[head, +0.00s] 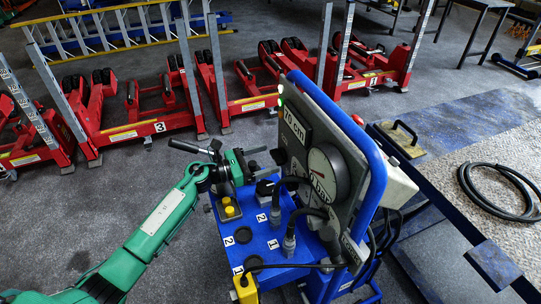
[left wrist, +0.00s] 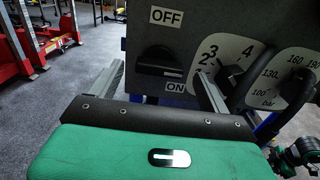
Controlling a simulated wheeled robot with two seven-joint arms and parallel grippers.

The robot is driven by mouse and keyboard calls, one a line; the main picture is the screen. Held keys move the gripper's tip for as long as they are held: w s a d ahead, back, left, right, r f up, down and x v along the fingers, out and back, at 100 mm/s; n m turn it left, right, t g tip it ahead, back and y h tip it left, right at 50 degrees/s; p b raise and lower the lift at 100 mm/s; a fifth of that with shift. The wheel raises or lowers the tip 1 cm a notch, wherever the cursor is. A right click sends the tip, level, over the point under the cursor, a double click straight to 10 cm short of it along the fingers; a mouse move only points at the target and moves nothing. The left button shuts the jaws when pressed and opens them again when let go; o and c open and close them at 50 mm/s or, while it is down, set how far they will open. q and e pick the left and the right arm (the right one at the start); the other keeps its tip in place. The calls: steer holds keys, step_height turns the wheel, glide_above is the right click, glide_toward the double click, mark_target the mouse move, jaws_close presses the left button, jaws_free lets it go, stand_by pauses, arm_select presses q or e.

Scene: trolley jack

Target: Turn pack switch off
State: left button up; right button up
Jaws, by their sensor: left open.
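The pack switch (left wrist: 160,62) is a black rotary knob on the dark panel in the left wrist view. Its handle lies about level, with the OFF label above and the ON label below. My left gripper (left wrist: 158,76) is open, one finger on each side of the switch in that view. I cannot tell whether either finger touches it. In the head view my left gripper (head: 264,160) is at the left side of the grey control panel (head: 300,135) on the blue cart. The switch itself is hidden there, and no right gripper shows.
The blue cart (head: 270,235) carries black plugs and a yellow button (head: 229,211) below my left wrist. A blue tube frame (head: 372,165) borders the panel. Red wheel lifts (head: 165,124) stand behind on grey floor.

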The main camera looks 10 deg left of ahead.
mark_target(278, 157)
arm_select(q)
steer(key=shift+x, duration=1.2)
arm_select(e)
steer(key=shift+s+d+f, duration=0.1)
steer(key=shift+s+f, duration=0.1)
steer(key=shift+f, duration=0.3)
arm_select(q)
steer(key=c, duration=1)
